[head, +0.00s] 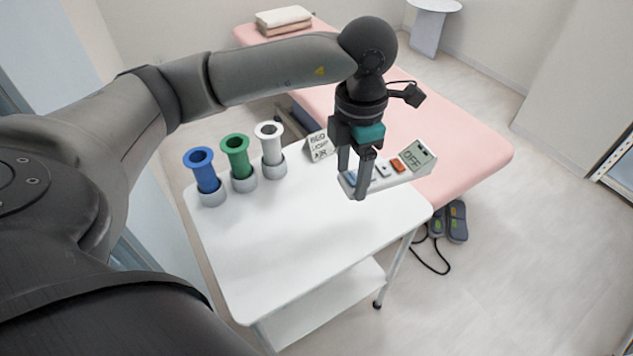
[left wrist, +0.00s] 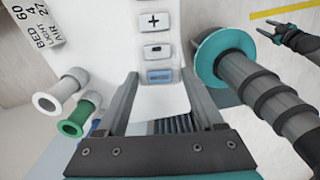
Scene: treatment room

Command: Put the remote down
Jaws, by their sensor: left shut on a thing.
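The remote (head: 390,170) is a long white controller with grey buttons, an orange button and a small screen reading OFF. My left gripper (head: 358,188) is shut on its near left end, fingers pointing down. The remote slants up to the right over the right part of the white cart top (head: 290,235) and seems held above it; the gap is hard to judge. In the left wrist view the remote (left wrist: 157,32) shows plus, minus and blue buttons beyond the fingers (left wrist: 160,88). My right gripper (left wrist: 285,36) shows small there, its fingers apart and empty.
Blue (head: 205,175), green (head: 238,158) and white (head: 271,145) tubes stand in grey holders along the cart's far left. A lettered sign (head: 320,147) stands behind the remote. A pink bed (head: 460,140) lies beyond. The cart's front and middle are clear.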

